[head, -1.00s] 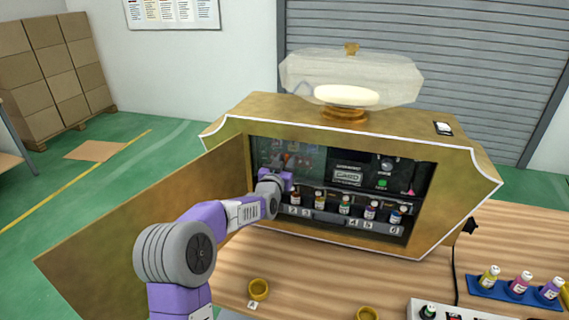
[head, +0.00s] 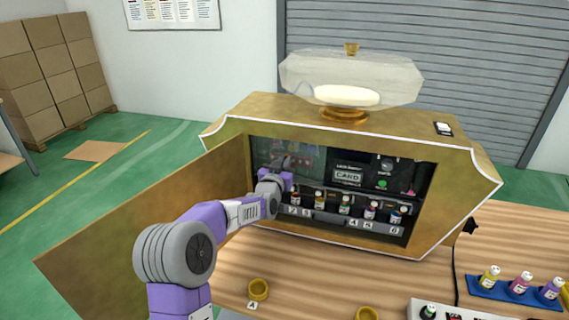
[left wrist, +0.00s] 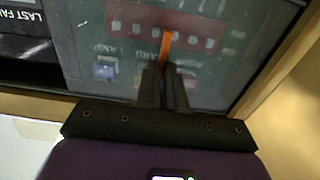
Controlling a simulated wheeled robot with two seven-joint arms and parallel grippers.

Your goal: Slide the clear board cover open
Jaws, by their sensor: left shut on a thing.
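The clear board cover (left wrist: 215,85) lies over a green circuit board inside the open cabinet, in the left wrist view. In the head view the cover (head: 310,160) is a faint greenish sheet at the left of the opening. My left gripper (left wrist: 165,72) is in front of the cover, its dark fingers together on an upright orange tab (left wrist: 165,43). The fingers hide the tab's lower end. In the head view my left gripper (head: 283,163) reaches into the left part of the opening. My right gripper is out of view.
The gold cabinet (head: 455,175) stands on a wooden table (head: 505,240), its door (head: 140,220) swung open at left. Small bottles line its lower shelf. A blue tray (head: 515,292) of bottles is at right.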

